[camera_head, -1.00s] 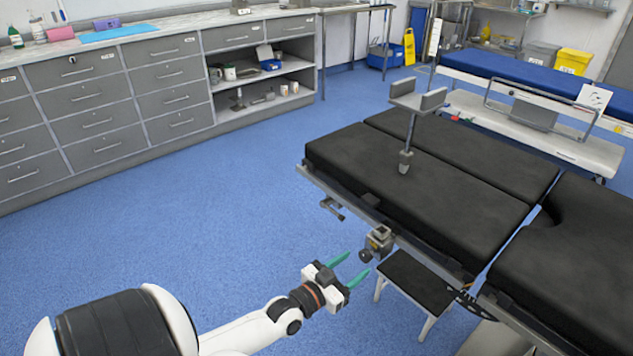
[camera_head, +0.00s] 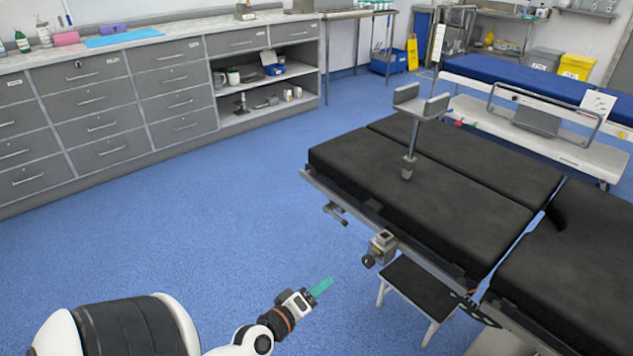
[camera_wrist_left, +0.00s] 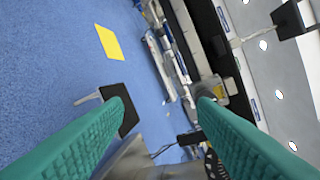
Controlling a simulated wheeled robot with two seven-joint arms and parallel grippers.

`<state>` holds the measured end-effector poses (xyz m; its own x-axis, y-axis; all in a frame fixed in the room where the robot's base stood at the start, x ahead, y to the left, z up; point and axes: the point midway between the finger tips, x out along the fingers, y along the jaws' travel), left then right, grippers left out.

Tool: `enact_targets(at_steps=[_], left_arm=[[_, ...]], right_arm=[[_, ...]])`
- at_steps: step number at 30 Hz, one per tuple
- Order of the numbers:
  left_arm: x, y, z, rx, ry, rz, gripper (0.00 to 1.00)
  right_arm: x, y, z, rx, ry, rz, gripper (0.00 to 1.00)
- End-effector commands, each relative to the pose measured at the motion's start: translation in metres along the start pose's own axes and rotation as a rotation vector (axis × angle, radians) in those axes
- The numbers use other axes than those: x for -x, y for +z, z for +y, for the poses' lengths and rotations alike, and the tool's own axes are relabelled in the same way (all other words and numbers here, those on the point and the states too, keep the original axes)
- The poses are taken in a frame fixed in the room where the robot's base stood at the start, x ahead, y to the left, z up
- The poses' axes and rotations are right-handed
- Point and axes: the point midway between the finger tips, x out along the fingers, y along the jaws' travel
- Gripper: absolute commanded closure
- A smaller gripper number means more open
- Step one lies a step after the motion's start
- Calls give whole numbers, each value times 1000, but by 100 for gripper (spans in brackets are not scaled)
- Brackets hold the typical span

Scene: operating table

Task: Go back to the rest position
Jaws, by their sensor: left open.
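My left gripper (camera_head: 318,289) is at the bottom of the head view, in front of the operating table's near side, over bare floor. Its green fingers overlap in the head view. In the left wrist view the two green fingers (camera_wrist_left: 158,110) stand apart with nothing held between them. The black padded operating table (camera_head: 420,190) is to the right of the gripper, apart from it. A clamp (camera_head: 381,246) on the table's side rail is just up and right of the fingertips. My right gripper is in neither view.
A black-topped step stool (camera_head: 424,287) stands beside the table, right of my left gripper. Grey drawer cabinets (camera_head: 110,120) line the back left. A bed with a blue mattress (camera_head: 520,78) is at the back right. Blue floor (camera_head: 240,215) between cabinets and table is clear.

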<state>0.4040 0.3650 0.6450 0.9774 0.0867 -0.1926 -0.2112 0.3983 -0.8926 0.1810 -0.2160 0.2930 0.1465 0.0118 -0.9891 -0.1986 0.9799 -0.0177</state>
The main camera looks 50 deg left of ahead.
Motion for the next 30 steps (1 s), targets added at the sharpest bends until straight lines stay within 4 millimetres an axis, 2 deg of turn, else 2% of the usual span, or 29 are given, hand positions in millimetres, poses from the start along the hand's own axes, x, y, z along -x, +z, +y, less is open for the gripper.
enact_targets(at_steps=[6, 23, 26, 29, 30], left_arm=[[-1, -1, 2, 120, 11, 6, 48], [-1, -3, 3, 111, 15, 11, 48], [-1, -19, 18, 57, 53, 51, 48], [0, -57, 52, -75, 133, 151, 48], [3, -77, 70, -148, 175, 210, 48]], right_arm=[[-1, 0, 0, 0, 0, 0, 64], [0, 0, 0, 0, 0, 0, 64], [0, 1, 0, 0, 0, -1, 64], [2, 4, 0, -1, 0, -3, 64], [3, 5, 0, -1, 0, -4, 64]])
